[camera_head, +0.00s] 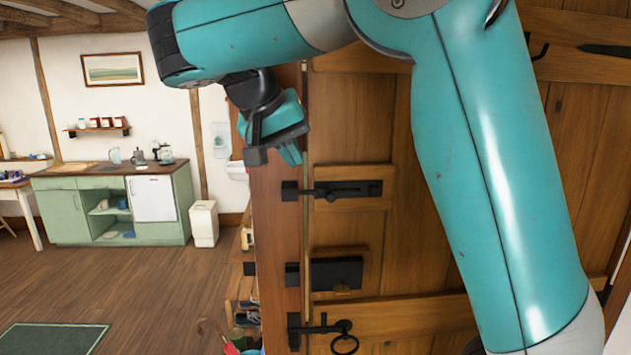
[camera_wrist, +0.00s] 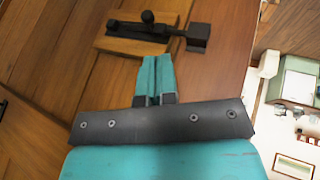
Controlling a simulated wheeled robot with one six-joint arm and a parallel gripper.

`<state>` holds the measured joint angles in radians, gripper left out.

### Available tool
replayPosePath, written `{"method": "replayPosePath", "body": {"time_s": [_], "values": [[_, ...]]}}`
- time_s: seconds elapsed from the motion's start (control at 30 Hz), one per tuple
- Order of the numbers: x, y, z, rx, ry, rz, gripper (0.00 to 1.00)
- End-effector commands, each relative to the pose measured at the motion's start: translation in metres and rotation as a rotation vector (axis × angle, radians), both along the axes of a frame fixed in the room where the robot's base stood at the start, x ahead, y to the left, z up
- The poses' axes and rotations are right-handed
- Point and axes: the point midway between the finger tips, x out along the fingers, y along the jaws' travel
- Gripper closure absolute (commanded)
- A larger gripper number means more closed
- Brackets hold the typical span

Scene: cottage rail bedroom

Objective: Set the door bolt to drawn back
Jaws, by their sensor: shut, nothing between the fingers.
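The door bolt (camera_head: 345,189) is a black metal slide on a pale wood block on the plank door (camera_head: 345,235). Its bar reaches left to a black keeper (camera_head: 290,191) on the door post. My gripper (camera_head: 291,154) is shut and empty, above and slightly left of the bolt in the head view. In the wrist view its teal fingers (camera_wrist: 156,62) are together, apart from the knob.
Below the bolt are a black lock box (camera_head: 336,273) and a latch with a ring handle (camera_head: 345,340). My arm covers much of the door. At the left, open floor (camera_head: 150,285) leads to a green kitchen cabinet (camera_head: 65,208) and a white bin (camera_head: 204,224).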

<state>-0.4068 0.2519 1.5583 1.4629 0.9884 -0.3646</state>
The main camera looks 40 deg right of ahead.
Motion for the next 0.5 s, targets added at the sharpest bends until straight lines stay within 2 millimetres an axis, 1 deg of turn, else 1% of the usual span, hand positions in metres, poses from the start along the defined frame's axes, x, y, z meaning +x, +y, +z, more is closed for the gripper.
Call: {"method": "replayPosePath", "body": {"time_s": [0.13, 0.23, 0.37, 0.5], "values": [[0.0, -0.001, -0.001, 0.0, 0.0, 0.0, 1.0], [0.001, -0.004, -0.009, -0.001, 0.0, 0.0, 1.0], [0.002, -0.015, -0.027, 0.0, -0.001, -0.001, 1.0], [0.004, -0.03, -0.047, 0.0, 0.001, -0.001, 1.0]]}}
